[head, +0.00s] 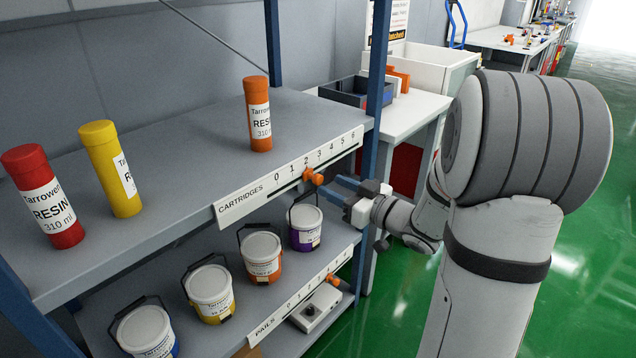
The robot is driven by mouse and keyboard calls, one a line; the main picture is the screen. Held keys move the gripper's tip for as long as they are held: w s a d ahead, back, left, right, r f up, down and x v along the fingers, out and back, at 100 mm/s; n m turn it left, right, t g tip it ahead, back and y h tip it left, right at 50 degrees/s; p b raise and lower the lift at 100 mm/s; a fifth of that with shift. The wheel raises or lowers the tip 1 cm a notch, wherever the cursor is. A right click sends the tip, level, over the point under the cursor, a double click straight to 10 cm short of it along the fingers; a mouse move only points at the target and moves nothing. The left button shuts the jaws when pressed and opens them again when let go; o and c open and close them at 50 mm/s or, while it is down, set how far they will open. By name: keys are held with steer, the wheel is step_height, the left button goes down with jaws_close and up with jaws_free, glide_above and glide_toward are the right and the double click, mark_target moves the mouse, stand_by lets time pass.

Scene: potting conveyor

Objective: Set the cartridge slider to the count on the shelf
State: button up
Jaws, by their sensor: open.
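The cartridge slider (314,178) is an orange knob on the white CARTRIDGES scale strip (240,207) along the upper shelf's front edge. The scale runs 0 to 6, and the knob sits at about the 2. Three cartridges stand upright on the upper shelf (190,150): a red one (45,197), a yellow one (111,170) and an orange one (259,115). My gripper (330,185) is open, its blue fingers pointing left at the knob from close by. I cannot tell whether they touch it or straddle it.
Several pails stand on the lower shelf, including a purple-labelled one (305,227) just below my gripper. A PAILS strip (275,325) has its own orange slider (334,281). A blue shelf post (376,90) rises behind my gripper. A white table (420,105) stands beyond.

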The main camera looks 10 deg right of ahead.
mark_target(321, 180)
steer(key=x, duration=0.5)
steer(key=shift+w+a+b, duration=0.2)
steer(key=shift+w+b, duration=0.1)
steer(key=shift+c, duration=0.4)
jaws_close()
